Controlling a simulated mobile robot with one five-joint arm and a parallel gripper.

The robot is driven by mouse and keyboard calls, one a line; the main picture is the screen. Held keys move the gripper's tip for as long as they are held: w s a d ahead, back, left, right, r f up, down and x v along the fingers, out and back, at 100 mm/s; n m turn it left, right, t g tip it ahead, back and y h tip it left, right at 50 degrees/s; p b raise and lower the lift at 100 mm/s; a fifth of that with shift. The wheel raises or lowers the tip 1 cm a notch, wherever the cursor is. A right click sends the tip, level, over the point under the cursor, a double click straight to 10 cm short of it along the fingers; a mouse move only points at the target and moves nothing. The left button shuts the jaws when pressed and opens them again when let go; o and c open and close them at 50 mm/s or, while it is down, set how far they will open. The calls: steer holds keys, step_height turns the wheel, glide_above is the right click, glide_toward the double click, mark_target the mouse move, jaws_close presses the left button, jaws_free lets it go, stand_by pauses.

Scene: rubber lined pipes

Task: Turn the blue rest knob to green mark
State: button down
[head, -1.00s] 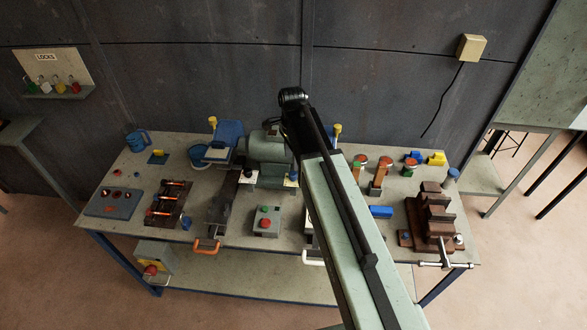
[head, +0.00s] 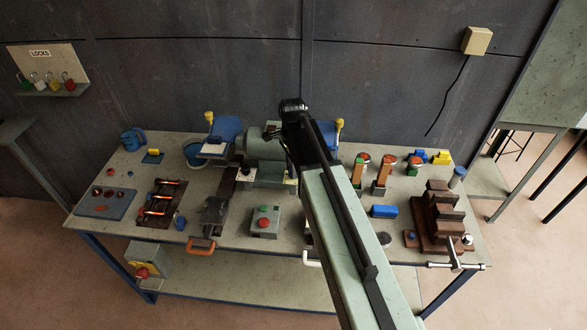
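A grey-green bench grinder (head: 265,145) with blue guards stands at the back middle of the workbench. Small dark knobs or fittings show at its front, one (head: 246,171) left of my arm. I cannot pick out a blue rest knob or a green mark for certain; they are too small or hidden behind my arm. A small blue piece (head: 180,223) stands beside the heater-like unit at the left. My arm rises from the bottom right to a black joint over the grinder's right side. My gripper cannot be made out.
The workbench (head: 330,240) carries a grey box with red and green buttons (head: 264,220), a brown vise (head: 440,220) at the right, a blue block (head: 384,211) and red-topped posts (head: 384,170). A lock board (head: 48,70) hangs at the left. Air above the bench's left half is clear.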

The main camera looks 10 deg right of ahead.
steer(key=shift+n, duration=0.4)
steer(key=n, duration=0.5)
steer(key=shift+n, duration=0.4)
steer(key=n, duration=0.3)
steer(key=shift+n, duration=0.3)
steer(key=n, duration=0.3)
steer(key=shift+d+n, duration=0.1)
steer(key=shift+n, duration=0.2)
steer(key=n, duration=1.2)
steer(key=shift+d+n, duration=0.1)
steer(key=shift+n, duration=0.3)
steer(key=c, duration=1.1)
jaws_free()
